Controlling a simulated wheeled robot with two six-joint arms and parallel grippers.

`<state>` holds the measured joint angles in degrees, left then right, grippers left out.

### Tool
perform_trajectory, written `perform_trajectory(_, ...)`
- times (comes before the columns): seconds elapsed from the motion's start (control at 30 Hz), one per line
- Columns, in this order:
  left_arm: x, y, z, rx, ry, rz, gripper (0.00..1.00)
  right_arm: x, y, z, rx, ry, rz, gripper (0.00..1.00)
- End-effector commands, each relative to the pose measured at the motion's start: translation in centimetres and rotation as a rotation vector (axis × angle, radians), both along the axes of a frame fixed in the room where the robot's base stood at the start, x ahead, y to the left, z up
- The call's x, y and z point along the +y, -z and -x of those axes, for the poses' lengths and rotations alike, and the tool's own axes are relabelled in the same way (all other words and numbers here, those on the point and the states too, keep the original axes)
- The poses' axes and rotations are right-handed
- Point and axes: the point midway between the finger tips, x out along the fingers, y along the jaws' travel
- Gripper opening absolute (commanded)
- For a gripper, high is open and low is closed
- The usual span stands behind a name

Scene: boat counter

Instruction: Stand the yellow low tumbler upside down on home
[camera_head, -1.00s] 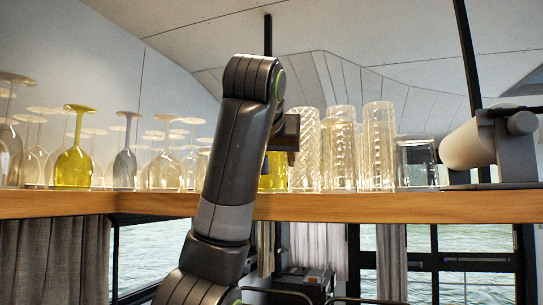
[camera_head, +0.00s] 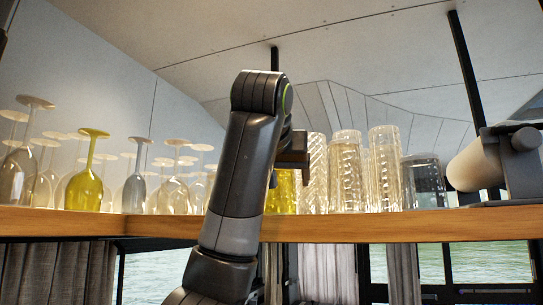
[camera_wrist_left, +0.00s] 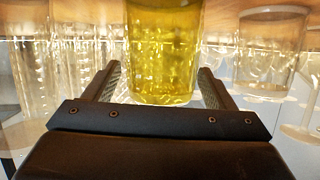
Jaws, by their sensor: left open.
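The yellow low tumbler (camera_head: 286,192) stands on the wooden shelf, partly hidden behind my left arm in the head view. In the left wrist view, where the scene appears upside down, the yellow tumbler (camera_wrist_left: 165,45) shows between the two fingers. My left gripper (camera_wrist_left: 161,72) is open around or just before it; I cannot tell how deep the glass sits between the fingers, and they are not visibly closed on it. In the head view the left gripper (camera_head: 293,155) is seen mostly from behind. I cannot make out a spot marked home. My right gripper is not in view.
Tall clear patterned glasses (camera_head: 384,165) stand close to the right of the tumbler. Upside-down stemmed glasses, including a yellow one (camera_head: 86,180), crowd the left. A dark low glass (camera_head: 424,182) and a white roll on a holder (camera_head: 478,165) stand right. The wooden shelf edge (camera_head: 400,228) runs across.

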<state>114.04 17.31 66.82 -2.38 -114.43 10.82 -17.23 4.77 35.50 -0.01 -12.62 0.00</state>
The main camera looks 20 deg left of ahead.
Motion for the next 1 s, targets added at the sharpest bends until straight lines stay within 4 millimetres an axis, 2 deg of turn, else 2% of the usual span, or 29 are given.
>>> perform_trajectory(0.03,-0.1,0.5,0.4,-0.001,0.000,0.000,0.78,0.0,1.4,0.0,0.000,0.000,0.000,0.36)
perform_trajectory(0.17,-0.1,0.2,1.3,-0.001,0.001,0.001,0.78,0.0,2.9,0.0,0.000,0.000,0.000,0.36)
perform_trajectory(0.5,-1.0,-1.8,6.0,-0.002,0.000,0.002,0.78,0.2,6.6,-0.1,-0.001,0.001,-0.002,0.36)
perform_trajectory(0.73,-1.5,-3.3,8.7,-0.001,0.000,0.001,0.78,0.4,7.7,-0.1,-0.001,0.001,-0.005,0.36)
perform_trajectory(1.0,-1.8,-3.9,9.9,0.001,0.000,0.001,0.78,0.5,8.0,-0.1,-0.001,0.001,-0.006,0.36)
